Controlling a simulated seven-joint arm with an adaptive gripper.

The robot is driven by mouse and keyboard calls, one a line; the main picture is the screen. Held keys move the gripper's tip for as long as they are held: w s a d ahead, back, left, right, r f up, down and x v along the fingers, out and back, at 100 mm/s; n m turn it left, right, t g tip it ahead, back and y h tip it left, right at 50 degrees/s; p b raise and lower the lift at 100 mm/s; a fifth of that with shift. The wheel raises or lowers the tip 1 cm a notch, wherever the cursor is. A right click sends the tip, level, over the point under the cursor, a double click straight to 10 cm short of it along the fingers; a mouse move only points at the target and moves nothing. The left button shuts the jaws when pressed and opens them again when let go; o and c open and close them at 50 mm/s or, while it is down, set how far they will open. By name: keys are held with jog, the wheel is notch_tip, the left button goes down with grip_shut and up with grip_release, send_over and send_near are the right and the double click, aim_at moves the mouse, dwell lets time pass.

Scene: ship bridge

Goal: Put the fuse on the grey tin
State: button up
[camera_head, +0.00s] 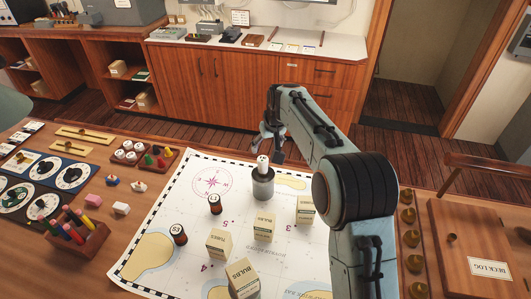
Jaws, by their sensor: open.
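The grey tin (263,188) stands upright on the chart, at its far side. A small white cylinder with a dark top, which looks like the fuse (263,165), stands upright at the top of the tin. It seems to rest on the tin; whether it sits on the lid or partly inside cannot be told. My gripper (268,146) is open just above and behind the fuse, its fingers spread and apart from it as far as I can see.
Cartons stand on the chart (190,200): a bulbs box (264,227), another box (305,210), a tubes box (218,243) and a large bulbs box (243,278). Two dark bottles (215,204) (179,235) stand left of them. A pencil rack (78,232) and deck log box (478,255) flank the chart.

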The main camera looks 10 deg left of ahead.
jog(key=s+d+r+m+g+h, duration=0.15)
jog(key=s+d+r, duration=0.25)
jog(key=s+d, duration=0.5)
jog(key=s+d+r+m+g, duration=0.15)
jog(key=s+d+r, duration=0.25)
jog(key=s+d, duration=0.45)
jog(key=s+d+f+m, duration=0.1)
jog(key=s+d+f, duration=0.1)
jog(key=s, duration=0.8)
jog(key=s+d+f+m+g, duration=0.1)
jog(key=s+d+f, duration=0.1)
jog(key=s, duration=0.8)
jog(key=shift+s+f+m, duration=0.25)
jog(key=shift+f+m, duration=0.05)
